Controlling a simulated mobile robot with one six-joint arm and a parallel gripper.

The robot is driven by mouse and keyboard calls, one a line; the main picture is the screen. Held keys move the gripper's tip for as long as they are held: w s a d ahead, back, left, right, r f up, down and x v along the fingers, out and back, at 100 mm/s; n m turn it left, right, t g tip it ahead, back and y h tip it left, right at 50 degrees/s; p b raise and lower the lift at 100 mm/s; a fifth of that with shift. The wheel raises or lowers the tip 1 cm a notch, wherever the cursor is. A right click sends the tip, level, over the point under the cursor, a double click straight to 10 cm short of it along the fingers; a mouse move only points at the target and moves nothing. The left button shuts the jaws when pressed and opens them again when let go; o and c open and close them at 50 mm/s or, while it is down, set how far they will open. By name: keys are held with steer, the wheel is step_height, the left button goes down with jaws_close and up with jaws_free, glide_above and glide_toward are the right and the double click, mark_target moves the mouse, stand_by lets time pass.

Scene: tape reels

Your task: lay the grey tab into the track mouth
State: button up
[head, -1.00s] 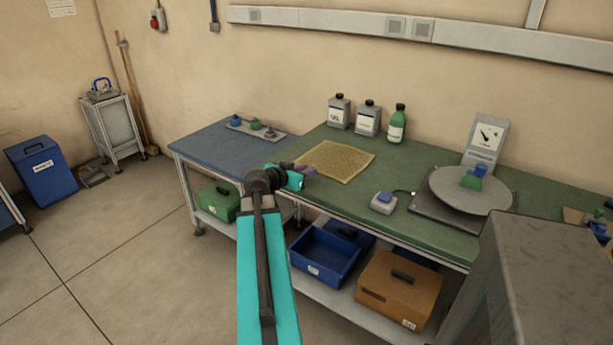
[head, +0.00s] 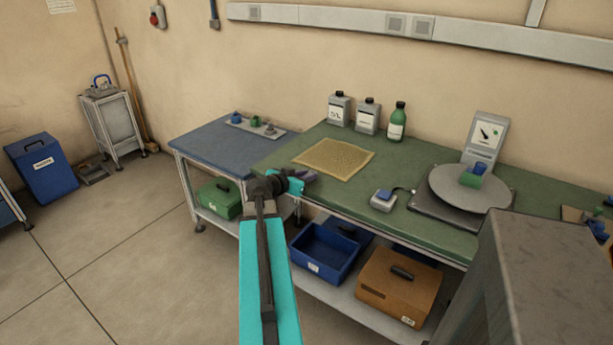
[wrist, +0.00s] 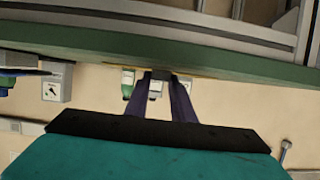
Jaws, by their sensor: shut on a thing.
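My gripper (head: 306,173) is over the front left part of the green bench in the head view. In the wrist view its two purple fingers (wrist: 158,75) are closed around a small dark grey piece (wrist: 157,75), which looks like the grey tab. The piece is mostly hidden in the head view. A grey round turntable (head: 455,195) stands on the right of the bench, well away from my gripper. It carries a green block (head: 469,181) with a blue part (head: 478,168). I cannot make out the track mouth for certain.
A tan mat (head: 334,158) lies beyond my gripper. Bottles (head: 397,122) stand behind it. A blue-button box (head: 383,199) is left of the turntable. A tray (head: 246,125) with small coloured pieces lies on the blue table. A grey block (head: 550,270) fills the right foreground.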

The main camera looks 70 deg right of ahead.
steer(key=shift+f+b, duration=0.3)
steer(key=o, duration=1)
steer(key=shift+r, duration=0.1)
steer(key=shift+r+p, duration=0.2)
steer(key=shift+p, duration=0.2)
steer(key=shift+w+a, duration=0.1)
steer(key=shift+a, duration=0.2)
steer(key=p+v, duration=0.1)
steer(key=v, duration=0.4)
steer(key=shift+w+a+r, duration=0.1)
steer(key=shift+a+r, duration=0.1)
steer(key=shift+r, duration=0.1)
steer(key=p, duration=0.3)
steer(key=shift+w+a+r, duration=0.1)
steer(key=shift+a, duration=0.1)
